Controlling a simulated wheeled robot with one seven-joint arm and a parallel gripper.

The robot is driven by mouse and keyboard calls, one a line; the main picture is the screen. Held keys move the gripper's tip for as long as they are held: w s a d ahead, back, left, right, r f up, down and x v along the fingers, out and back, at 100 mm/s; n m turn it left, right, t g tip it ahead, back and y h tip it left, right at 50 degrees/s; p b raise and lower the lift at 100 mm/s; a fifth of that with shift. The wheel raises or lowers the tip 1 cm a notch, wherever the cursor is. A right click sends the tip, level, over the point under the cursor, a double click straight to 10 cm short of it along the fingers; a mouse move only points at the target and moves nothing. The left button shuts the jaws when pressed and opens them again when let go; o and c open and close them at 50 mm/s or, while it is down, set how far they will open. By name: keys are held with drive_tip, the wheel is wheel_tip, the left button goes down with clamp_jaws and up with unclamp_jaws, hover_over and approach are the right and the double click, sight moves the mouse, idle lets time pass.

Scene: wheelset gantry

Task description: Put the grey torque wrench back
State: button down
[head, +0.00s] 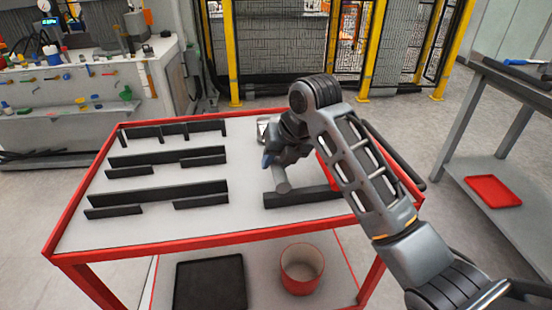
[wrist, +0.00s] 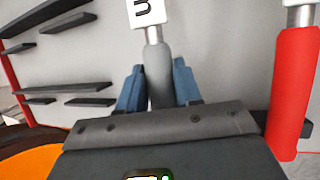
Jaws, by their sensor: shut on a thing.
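The grey torque wrench (wrist: 157,66) is between the blue fingertips of my gripper (wrist: 158,88) in the wrist view. Its grey handle runs up to a metal shaft and a white tag with a dark mark. In the head view my gripper (head: 270,160) is over the right part of the cart top, and the grey handle (head: 281,180) shows below it. Whether the wrench touches the cart top is unclear. A red-handled tool (wrist: 294,90) lies to its right, partly hidden by my arm in the head view.
The red-edged cart (head: 180,239) has several black slotted rails on its left half, all empty. A black rail (head: 305,197) lies beside the grey handle. A black tray (head: 209,283) and a red pot (head: 302,270) are on the lower shelf. A bench (head: 500,80) stands right.

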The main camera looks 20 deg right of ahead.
drive_tip(key=shift+f+b, duration=0.3)
drive_tip(key=shift+f, duration=0.2)
idle(0.3)
drive_tip(key=c, duration=0.7)
unclamp_jaws()
drive_tip(key=shift+f, duration=0.1)
